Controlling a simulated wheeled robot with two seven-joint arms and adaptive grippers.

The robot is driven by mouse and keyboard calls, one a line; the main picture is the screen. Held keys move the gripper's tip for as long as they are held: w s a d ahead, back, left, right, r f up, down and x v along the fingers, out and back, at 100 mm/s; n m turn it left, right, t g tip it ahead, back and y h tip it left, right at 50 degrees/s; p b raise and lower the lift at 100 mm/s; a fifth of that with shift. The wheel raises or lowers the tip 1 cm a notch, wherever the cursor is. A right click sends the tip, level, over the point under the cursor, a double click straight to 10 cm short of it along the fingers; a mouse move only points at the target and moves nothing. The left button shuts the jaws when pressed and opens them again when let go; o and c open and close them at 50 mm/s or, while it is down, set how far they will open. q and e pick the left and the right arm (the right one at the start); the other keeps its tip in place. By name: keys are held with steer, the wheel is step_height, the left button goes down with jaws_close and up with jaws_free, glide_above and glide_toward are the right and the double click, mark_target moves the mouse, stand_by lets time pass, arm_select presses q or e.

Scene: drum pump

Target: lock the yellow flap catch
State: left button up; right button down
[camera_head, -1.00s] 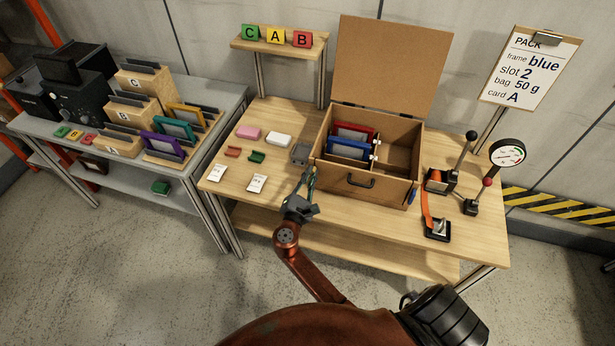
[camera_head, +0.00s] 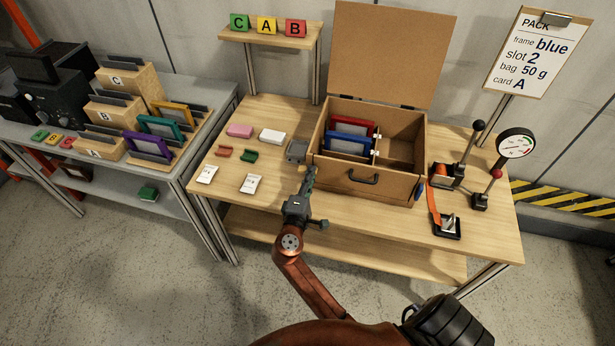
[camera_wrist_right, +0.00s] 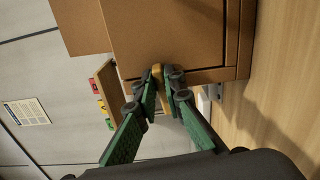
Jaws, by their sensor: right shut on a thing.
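The brown box (camera_head: 330,167) stands on the wooden table with its lid (camera_head: 390,55) raised. The yellow flap catch (camera_wrist_right: 159,83) shows as a small yellow piece by the box wall in the right wrist view, partly hidden between my fingers. My right gripper (camera_head: 309,176) is at the box's front left corner in the head view. It also shows in the right wrist view (camera_wrist_right: 163,84), its green-padded fingers shut on the catch. Whether the catch is locked cannot be told. My left gripper is not in view.
A red frame and a blue frame (camera_head: 348,146) stand inside the box. A grey block (camera_head: 297,150) sits just left of it. White packets (camera_head: 251,184) lie on the table's left part. Levers and a gauge (camera_head: 515,147) stand at the right.

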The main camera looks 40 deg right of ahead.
steer(key=shift+d+f+m+b, duration=0.15)
steer(key=shift+m+b, duration=0.2)
steer(key=shift+m, duration=0.25)
steer(key=c, duration=2)
jaws_free()
step_height(320, 180, up, 10)
steer(key=shift+r, duration=0.15)
